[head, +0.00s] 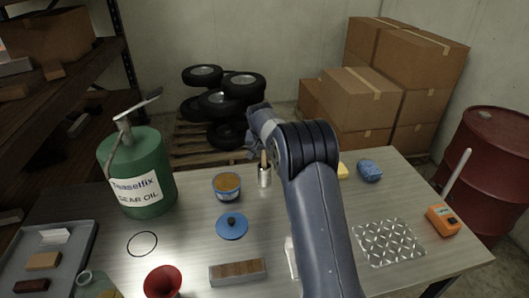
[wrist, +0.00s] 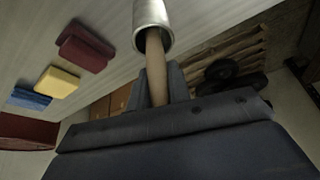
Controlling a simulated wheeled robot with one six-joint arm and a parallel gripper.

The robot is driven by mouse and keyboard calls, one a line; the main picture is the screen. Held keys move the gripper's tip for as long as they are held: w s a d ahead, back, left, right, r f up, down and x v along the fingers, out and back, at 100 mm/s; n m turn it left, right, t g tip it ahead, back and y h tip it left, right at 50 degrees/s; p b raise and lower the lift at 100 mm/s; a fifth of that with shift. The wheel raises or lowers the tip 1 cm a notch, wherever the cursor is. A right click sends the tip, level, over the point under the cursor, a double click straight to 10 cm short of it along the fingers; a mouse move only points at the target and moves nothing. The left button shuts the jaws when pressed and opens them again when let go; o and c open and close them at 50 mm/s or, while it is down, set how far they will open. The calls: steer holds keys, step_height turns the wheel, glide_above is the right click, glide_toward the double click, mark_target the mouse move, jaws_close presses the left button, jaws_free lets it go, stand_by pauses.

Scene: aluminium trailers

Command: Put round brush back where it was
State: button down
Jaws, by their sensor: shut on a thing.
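The round brush (head: 264,177) has a light wooden handle and a wide metal ferrule. It is upright with the ferrule down, over the back middle of the table, just right of an open blue tin (head: 227,187). My gripper (head: 259,156) is shut on the handle, partly hidden by my arm in the head view. In the wrist view my gripper (wrist: 153,85) has its fingers on both sides of the brush handle (wrist: 155,65), with the ferrule (wrist: 151,22) beyond. The bristles are not visible. I cannot tell whether the brush touches the table.
A green oil can (head: 139,180) stands left, a blue lid (head: 232,228) lies before the tin.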

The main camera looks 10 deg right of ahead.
steer(key=shift+f, duration=0.1)
steer(key=shift+f, duration=0.1)
steer(key=c, duration=1.3)
jaws_free()
steer(key=b+v, duration=0.2)
steer(key=v, duration=1)
steer(key=shift+b, duration=0.35)
